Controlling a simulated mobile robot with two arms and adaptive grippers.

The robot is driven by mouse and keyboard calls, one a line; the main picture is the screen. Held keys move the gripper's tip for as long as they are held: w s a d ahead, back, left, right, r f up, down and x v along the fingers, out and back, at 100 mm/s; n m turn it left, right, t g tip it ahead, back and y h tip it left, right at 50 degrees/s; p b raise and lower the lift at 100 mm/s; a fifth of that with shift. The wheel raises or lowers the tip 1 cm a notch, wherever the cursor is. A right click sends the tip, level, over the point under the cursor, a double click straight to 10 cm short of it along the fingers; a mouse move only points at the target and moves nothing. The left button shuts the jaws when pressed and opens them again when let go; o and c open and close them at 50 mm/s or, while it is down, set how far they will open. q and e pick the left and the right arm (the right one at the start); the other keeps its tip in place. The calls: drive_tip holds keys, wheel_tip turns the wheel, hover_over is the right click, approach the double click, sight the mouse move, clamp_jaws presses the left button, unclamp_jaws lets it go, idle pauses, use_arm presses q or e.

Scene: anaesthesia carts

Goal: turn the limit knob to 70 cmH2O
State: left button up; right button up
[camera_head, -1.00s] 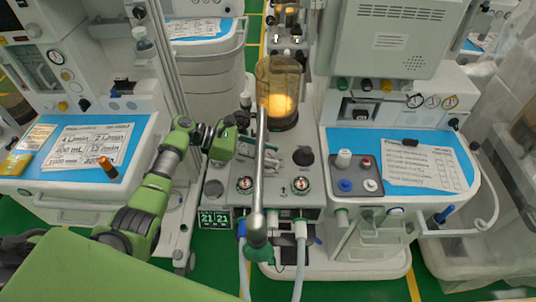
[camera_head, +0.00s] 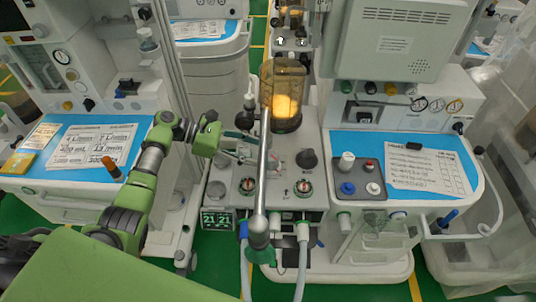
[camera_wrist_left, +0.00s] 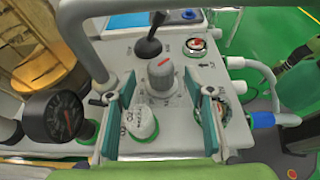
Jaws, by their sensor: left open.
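The limit knob is probably the grey knob with a red mark (camera_wrist_left: 162,72), upright on a printed scale plate in the left wrist view. In the head view the metal bar and my gripper partly cover that area. My left gripper (camera_wrist_left: 160,122) is open, its teal-padded fingers wide apart. In the wrist view the knob appears beyond the fingertips, roughly between them, and untouched. A white cap with lettering (camera_wrist_left: 140,122) shows between the fingers. In the head view my left gripper (camera_head: 240,155) is over the left side of the machine's top. The scale reading is too small to tell.
A black-topped lever (camera_wrist_left: 150,46) stands just beyond the knob. A round black gauge (camera_wrist_left: 56,116) is close to one finger. A metal bar (camera_head: 263,170) crosses above the panel. The amber bellows (camera_head: 284,95) stand behind. Two small dials (camera_head: 248,186) (camera_head: 304,187) sit at the front.

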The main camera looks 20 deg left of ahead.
use_arm(q)
drive_tip(key=v, duration=0.6)
drive_tip(key=shift+s+a, duration=0.1)
idle(0.3)
